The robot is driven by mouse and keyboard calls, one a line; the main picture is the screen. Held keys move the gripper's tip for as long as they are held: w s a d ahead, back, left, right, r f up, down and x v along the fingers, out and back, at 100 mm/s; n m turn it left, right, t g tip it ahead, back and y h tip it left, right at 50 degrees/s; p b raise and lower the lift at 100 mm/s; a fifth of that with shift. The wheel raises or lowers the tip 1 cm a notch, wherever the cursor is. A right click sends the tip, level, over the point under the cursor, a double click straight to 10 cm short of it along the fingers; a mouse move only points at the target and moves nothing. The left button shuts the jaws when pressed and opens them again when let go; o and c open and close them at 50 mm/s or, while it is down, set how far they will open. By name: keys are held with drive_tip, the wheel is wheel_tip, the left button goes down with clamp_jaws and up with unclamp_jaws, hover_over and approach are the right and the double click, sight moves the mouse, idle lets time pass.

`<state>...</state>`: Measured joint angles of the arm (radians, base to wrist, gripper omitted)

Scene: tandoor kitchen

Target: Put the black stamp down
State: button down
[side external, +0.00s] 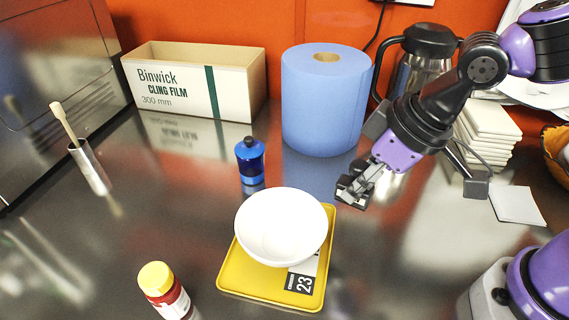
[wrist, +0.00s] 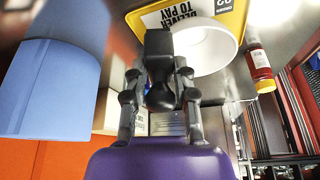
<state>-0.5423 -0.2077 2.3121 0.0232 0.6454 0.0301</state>
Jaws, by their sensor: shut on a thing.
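The black stamp (wrist: 160,92) is between the fingers of my gripper (wrist: 158,76) in the wrist view, its block end pointing away from the wrist. In the side view my gripper (side external: 353,188) is shut on it, above the steel counter and just right of the yellow tray; there the dark stamp and dark fingertips are hard to tell apart. The gap beneath it is hard to judge.
A white bowl (side external: 281,226) sits on the yellow tray (side external: 258,289). A blue bottle (side external: 250,162), a blue paper roll (side external: 322,105) and a cling film box (side external: 190,85) stand behind. A red bottle (side external: 166,290) is front left. Counter right of the tray is clear.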

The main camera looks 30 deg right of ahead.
drive_tip(key=d+f+m+g+h, duration=0.1)
drive_tip(key=d+f+m+h, duration=0.1)
drive_tip(key=d+m, duration=0.6)
drive_tip(key=d+f+m+g+h, duration=0.1)
drive_tip(key=d+f+m+h, duration=0.1)
drive_tip(key=d+m, duration=0.5)
drive_tip(key=d+f+m+g+h, duration=0.1)
drive_tip(key=d+f+m+h, duration=0.1)
drive_tip(key=d+m, duration=0.6)
drive_tip(key=shift+d+f+m+g+h, duration=0.15)
drive_tip(key=shift+d+m+g+h, duration=0.15)
drive_tip(key=shift+d+g, duration=0.1)
drive_tip(key=shift+d+f, duration=0.1)
drive_tip(key=shift+f, duration=1.95)
drive_tip(key=shift+f, duration=0.1)
drive_tip(key=c, duration=0.7)
unclamp_jaws()
drive_tip(key=shift+o, duration=0.2)
